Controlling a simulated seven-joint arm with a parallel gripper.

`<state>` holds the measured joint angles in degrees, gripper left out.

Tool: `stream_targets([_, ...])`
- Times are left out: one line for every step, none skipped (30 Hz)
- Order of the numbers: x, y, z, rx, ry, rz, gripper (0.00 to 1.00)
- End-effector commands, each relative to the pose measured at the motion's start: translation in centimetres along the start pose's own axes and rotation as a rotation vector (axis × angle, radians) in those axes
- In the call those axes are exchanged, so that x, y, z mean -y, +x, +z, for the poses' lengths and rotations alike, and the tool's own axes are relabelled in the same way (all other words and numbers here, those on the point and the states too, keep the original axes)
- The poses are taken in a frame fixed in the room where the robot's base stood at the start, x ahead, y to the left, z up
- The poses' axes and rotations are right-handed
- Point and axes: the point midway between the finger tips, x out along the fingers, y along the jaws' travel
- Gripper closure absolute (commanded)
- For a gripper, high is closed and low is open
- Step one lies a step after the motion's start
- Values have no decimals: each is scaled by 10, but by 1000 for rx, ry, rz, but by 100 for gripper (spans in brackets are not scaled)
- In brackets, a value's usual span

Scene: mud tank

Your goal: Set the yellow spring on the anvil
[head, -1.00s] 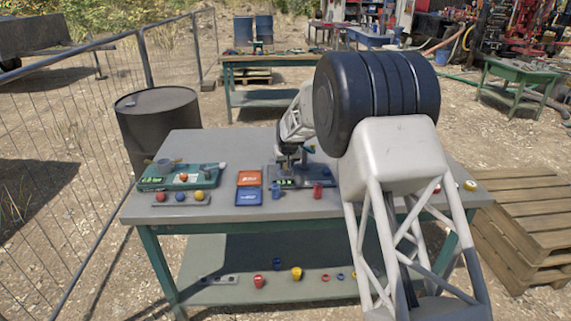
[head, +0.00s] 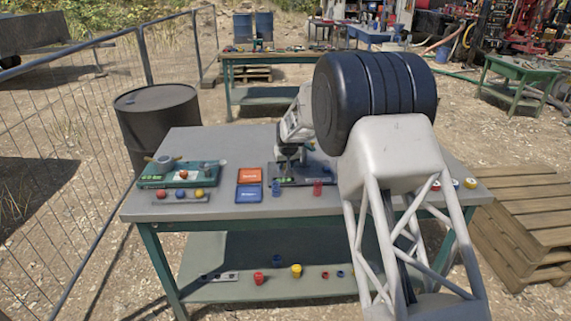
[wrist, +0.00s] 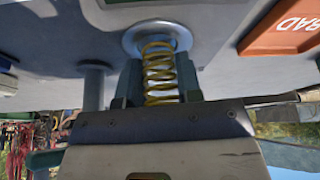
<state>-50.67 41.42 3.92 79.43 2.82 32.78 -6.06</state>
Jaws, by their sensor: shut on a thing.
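My gripper (wrist: 157,88) is shut on the yellow spring (wrist: 159,72), whose coils show between the two fingers in the wrist view. The spring's far end overlaps a round pale metal disc (wrist: 130,40), which looks like the anvil. I cannot tell whether the spring touches it. In the head view my gripper (head: 288,163) is low over the dark base of a small tester (head: 315,179) with a green display. The spring and anvil are too small or hidden to make out there.
An orange box (head: 248,175) and a blue box (head: 248,194) lie left of the tester. A green tray (head: 150,181) and a strip with coloured balls (head: 165,197) are farther left.

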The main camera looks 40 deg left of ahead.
Motion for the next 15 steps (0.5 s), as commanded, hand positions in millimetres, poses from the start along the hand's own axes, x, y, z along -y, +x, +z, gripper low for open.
stream_targets([0, 1, 0, 0, 0, 0, 90])
stream_targets([0, 1, 0, 0, 0, 0, 90])
stream_targets([0, 2, 1, 0, 0, 0, 90])
stream_targets([0, 2, 1, 0, 0, 0, 90])
stream_targets([0, 2, 1, 0, 0, 0, 90])
stream_targets([0, 3, 1, 0, 0, 0, 90])
stream_targets([0, 3, 1, 0, 0, 0, 90])
stream_targets([0, 4, 2, 0, 0, 0, 90])
stream_targets([0, 4, 2, 0, 0, 0, 90])
stream_targets([0, 5, 2, 0, 0, 0, 90])
stream_targets([0, 5, 2, 0, 0, 0, 66])
stream_targets([0, 4, 2, 0, 0, 0, 60])
stream_targets([0, 5, 2, 0, 0, 0, 55])
stream_targets([0, 5, 2, 0, 0, 0, 51])
stream_targets([0, 5, 2, 0, 0, 0, 45])
